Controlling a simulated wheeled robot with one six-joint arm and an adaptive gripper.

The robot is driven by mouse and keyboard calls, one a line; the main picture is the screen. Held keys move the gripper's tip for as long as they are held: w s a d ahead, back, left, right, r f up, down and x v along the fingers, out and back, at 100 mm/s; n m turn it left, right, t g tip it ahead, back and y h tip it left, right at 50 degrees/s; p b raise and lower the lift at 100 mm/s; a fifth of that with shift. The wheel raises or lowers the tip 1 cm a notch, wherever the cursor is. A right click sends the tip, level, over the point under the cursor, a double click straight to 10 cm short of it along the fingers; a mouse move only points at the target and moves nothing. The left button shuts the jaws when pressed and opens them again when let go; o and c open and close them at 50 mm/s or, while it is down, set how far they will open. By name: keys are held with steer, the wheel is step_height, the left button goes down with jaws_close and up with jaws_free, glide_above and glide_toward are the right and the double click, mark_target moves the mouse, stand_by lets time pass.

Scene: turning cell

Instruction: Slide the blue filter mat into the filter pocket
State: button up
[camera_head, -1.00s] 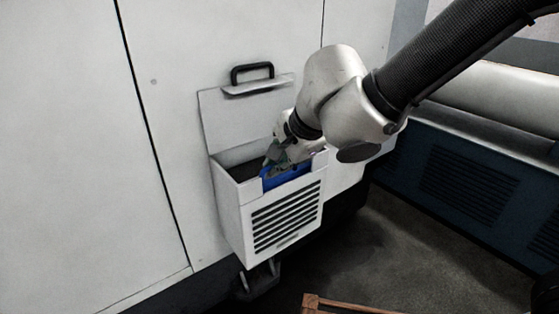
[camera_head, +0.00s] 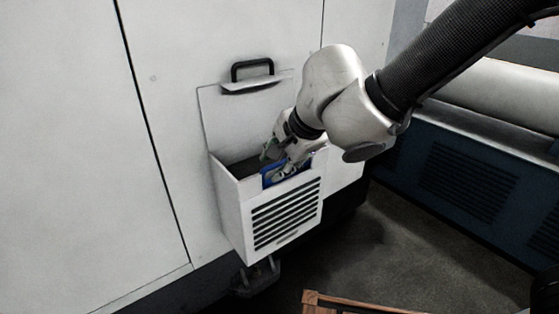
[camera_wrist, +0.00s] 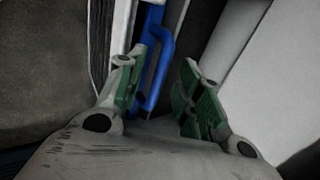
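The blue filter mat (camera_head: 268,181) sits down inside the white louvred filter pocket (camera_head: 232,210). Only its top edge shows above the pocket's notched front wall in the head view. In the wrist view its blue handle (camera_wrist: 166,52) stands between my fingers, nearer the left one. My gripper (camera_head: 277,163) is above the pocket mouth with its fingers spread. The wrist view shows the gripper (camera_wrist: 164,60) open, with a clear gap between the handle and the right finger. The lower part of the mat is hidden in the pocket.
The pocket's lid (camera_head: 245,120) with a black handle (camera_head: 252,70) stands raised against the white machine panel (camera_head: 70,130). A dark blue vented housing (camera_head: 470,180) is at right. A brown wooden edge (camera_head: 345,305) shows at the bottom. The dark floor between is clear.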

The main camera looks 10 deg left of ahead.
steer(key=v, duration=1.2)
stand_by(0.3)
